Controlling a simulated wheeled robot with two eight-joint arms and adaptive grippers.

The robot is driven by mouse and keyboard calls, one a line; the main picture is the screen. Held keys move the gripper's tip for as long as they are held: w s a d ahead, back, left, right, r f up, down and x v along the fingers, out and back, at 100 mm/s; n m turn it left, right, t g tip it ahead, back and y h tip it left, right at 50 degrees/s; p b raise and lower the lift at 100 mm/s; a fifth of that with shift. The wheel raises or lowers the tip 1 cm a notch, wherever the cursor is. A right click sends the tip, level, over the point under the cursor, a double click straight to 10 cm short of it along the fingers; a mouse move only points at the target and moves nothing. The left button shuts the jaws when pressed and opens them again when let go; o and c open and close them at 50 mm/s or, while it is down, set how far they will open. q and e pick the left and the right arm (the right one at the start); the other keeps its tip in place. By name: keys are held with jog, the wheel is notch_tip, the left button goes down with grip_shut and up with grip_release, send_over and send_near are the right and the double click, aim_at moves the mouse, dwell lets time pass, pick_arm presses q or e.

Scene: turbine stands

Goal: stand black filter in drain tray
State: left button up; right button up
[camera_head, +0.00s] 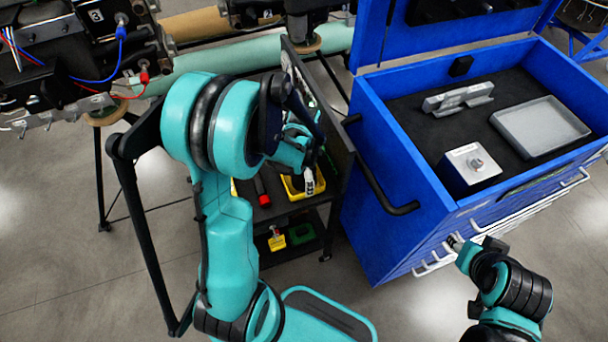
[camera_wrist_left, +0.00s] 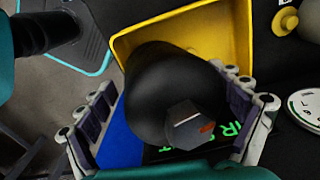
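The black filter (camera_wrist_left: 165,85), a black cylinder with a silver hex end, shows in the left wrist view between the fingers of my left gripper (camera_wrist_left: 170,125). The fingers are spread, with a gap on the filter's left side; contact on the right is unclear. The filter's far end overlaps the inside of the yellow drain tray (camera_wrist_left: 240,35); whether it rests on the tray floor is hidden. In the head view my left gripper (camera_head: 309,180) is over the yellow tray (camera_head: 290,190) on the cart, and I cannot make out the filter. My right gripper (camera_head: 456,242) is by the blue cabinet; its opening is unclear.
The dark cart (camera_head: 290,210) has a raised side panel and a lower shelf with small yellow and green items. The blue cabinet (camera_head: 400,180) stands to its right, with a grey tray (camera_head: 540,126) and metal parts on top. A round white item (camera_wrist_left: 305,105) lies right of the left gripper.

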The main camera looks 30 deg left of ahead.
pick_arm(q)
jog(key=shift+o, duration=0.8)
jog(key=shift+r, duration=0.1)
jog(key=shift+r+p, duration=2.6)
jog(key=shift+r, duration=0.85)
